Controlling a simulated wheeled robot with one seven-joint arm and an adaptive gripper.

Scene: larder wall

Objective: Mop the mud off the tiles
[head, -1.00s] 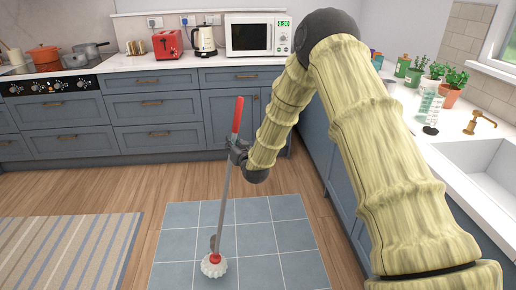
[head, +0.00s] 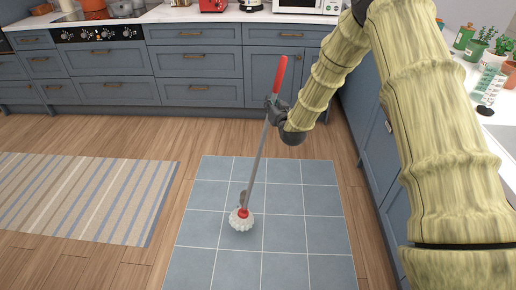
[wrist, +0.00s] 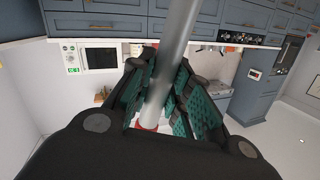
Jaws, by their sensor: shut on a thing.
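My gripper (head: 275,108) is shut on the mop's grey shaft, below its red handle end (head: 278,75). In the wrist view, the dark, ridged fingers (wrist: 160,92) close around the metal shaft (wrist: 176,50). The mop leans, with its top toward the right. Its white, fluffy head (head: 241,221) with a red collar is at the blue-grey tiles (head: 305,205), left of their middle. A small grey-brown patch (head: 242,198) shows just behind the head; I cannot tell whether it is mud. Tiles under the head are hidden. The other visible tiles look clean.
A striped rug (head: 85,195) lies on the wood floor left of the tiles. Blue cabinets (head: 195,65) stand behind, and a counter run (head: 375,150) bounds the right side. Bare wood floor (head: 110,135) lies between rug and cabinets.

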